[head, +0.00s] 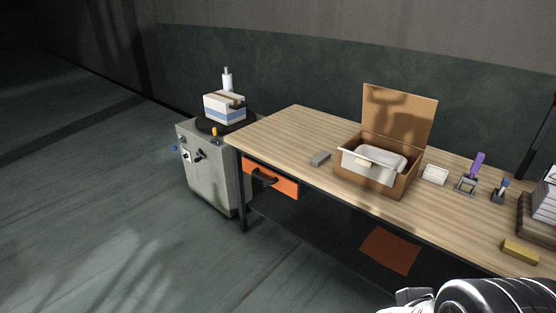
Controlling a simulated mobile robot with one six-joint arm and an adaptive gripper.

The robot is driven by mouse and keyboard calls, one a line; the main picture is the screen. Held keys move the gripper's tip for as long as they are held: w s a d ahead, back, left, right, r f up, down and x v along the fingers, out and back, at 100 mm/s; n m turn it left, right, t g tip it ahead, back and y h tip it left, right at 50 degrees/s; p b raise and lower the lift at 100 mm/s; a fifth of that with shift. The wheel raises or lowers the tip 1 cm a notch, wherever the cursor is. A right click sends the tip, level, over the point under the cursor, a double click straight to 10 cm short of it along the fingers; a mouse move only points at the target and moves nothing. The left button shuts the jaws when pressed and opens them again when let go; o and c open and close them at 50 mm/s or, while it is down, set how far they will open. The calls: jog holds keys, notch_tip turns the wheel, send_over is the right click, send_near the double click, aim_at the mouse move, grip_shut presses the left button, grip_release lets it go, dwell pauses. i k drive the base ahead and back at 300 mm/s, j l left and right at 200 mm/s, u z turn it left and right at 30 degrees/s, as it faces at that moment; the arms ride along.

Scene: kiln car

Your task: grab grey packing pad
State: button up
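Part of my arm shows at the bottom right edge. A small grey piece at its left end may belong to my gripper (413,296), but the fingers are not clearly visible. This part is well apart from the grey block, nearer the camera and to the right.
The box has its lid raised and holds a pale tray (350,160) with a white rounded item (382,156). Right of it are a small white container (435,174), tool stands and a yellow block (520,250). An orange drawer (270,180) sits below the bench's left end, beside a grey cabinet (205,168).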

aim_at(322, 158)
jog(key=i+j+z, duration=0.15)
jog(key=i+z, duration=0.2)
jog(key=i+j+z, duration=0.2)
jog(key=i+z, duration=0.15)
jog(key=i+j+z, duration=0.35)
jog(key=i+j, duration=0.6)
jog(key=j, duration=0.2)
jog(key=i+j+z, duration=0.1)
jog(key=i+j, duration=0.5)
jog(key=j, duration=0.25)
